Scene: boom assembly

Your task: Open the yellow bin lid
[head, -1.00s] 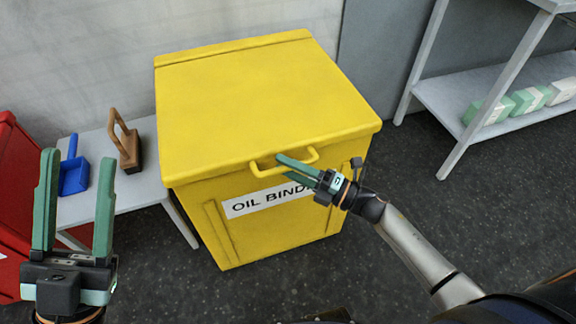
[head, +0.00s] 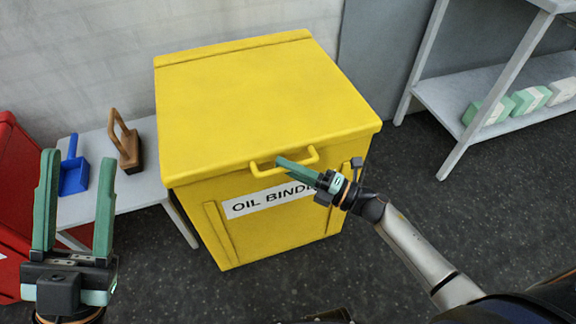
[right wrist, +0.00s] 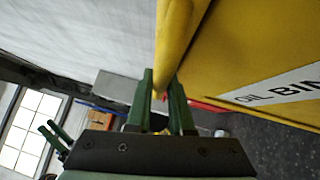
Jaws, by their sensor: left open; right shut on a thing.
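The yellow bin (head: 275,225), labelled "OIL BIND…", stands in the middle of the head view. Its yellow lid (head: 260,100) lies flat and closed on top. A yellow bar handle (head: 312,152) juts from the lid's front edge. My right gripper (head: 287,165) is shut on the handle, its green fingers across the bar from the right. In the right wrist view the yellow bar (right wrist: 161,92) shows between the fingers. My left gripper (head: 75,205) is open and empty at the lower left, apart from the bin.
A grey bench (head: 140,190) left of the bin holds a blue dustpan (head: 73,172) and a brown brush (head: 128,150). A red container (head: 12,190) stands at the far left. A grey shelf (head: 450,100) with green-and-white boxes (head: 525,100) stands at the right. The wall is close behind the bin.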

